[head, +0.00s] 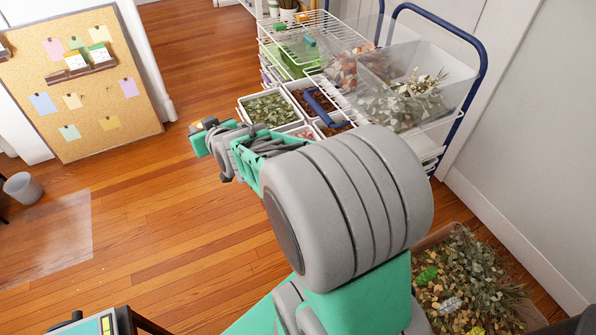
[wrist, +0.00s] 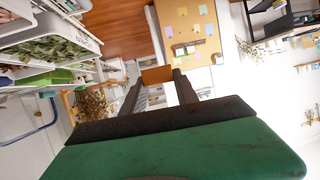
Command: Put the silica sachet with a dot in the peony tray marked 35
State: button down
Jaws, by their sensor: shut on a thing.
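My gripper (head: 203,136) is out at the left of the trolley in the head view, above the floor. In the wrist view its two dark fingers (wrist: 157,84) close on a small flat orange-brown packet (wrist: 156,74) at their tips. A bit of orange shows at the gripper's tip in the head view. I see no dot on the packet, so I cannot tell which sachet it is. White trays stand on the trolley to the right of my gripper, including one of green leaves (head: 241,107) and one with reddish-brown contents (head: 309,100). I cannot read a 35 or identify the peony tray.
The wire-shelved trolley (head: 320,47) has a blue handle (head: 484,60) and clear bins of dried plants. A box of leaf scraps (head: 465,285) stands at lower right. A corkboard (head: 80,85) and a grey bin (head: 24,190) are at left.

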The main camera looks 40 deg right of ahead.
jog(key=w+d+f+m+h+b, duration=0.1)
jog(key=w+d+f+b, duration=0.15)
jog(key=d, duration=0.85)
jog(key=h+b, duration=0.1)
jog(key=b, duration=0.3)
send_over(290, 134)
jog(key=a, duration=0.3)
notch_tip(290, 134, down, 3)
jog(key=shift+m+g, duration=0.3)
jog(key=shift+m, duration=0.1)
jog(key=s+f+b, duration=0.1)
jog(key=f, duration=0.1)
jog(key=s+f+b, duration=0.1)
jog(key=s+f, duration=0.1)
jog(key=f, duration=0.1)
jog(key=shift+s+d+b, duration=0.1)
jog(key=shift+s+b, duration=0.1)
jog(key=shift+b, duration=0.15)
jog(key=shift+s+f, duration=0.1)
jog(key=shift+s, duration=0.15)
jog(key=f+b, duration=0.1)
jog(key=f, duration=0.1)
jog(key=s+f+b, duration=0.1)
jog(key=shift+f, duration=0.65)
jog(key=shift+r, duration=0.15)
jog(key=c, duration=0.9)
grip_release()
jog(key=shift+c, duration=0.2)
